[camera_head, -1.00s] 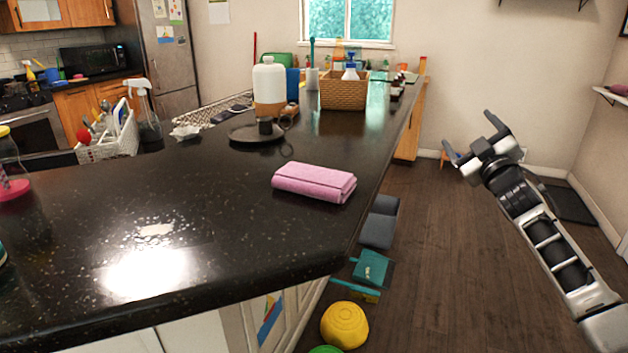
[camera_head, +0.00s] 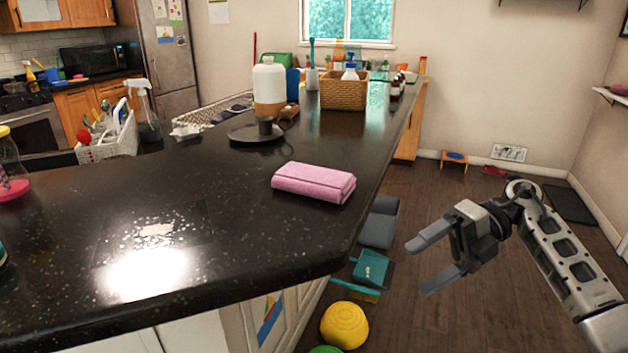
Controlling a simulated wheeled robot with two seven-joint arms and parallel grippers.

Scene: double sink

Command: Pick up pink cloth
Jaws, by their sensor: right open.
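The pink cloth (camera_head: 313,182) is a folded, rolled bundle lying on the dark speckled counter (camera_head: 190,220), close to its right edge. My right gripper (camera_head: 418,266) is to the right of the counter and the cloth, over the floor. Its two fingers point left and are spread apart with nothing between them. It does not touch the cloth or the counter. My left gripper is not in view.
A white jug (camera_head: 269,82), a black round stand (camera_head: 257,132) and a wicker basket (camera_head: 344,94) stand behind the cloth. A white caddy (camera_head: 108,142) is at left. Counter around the cloth is clear.

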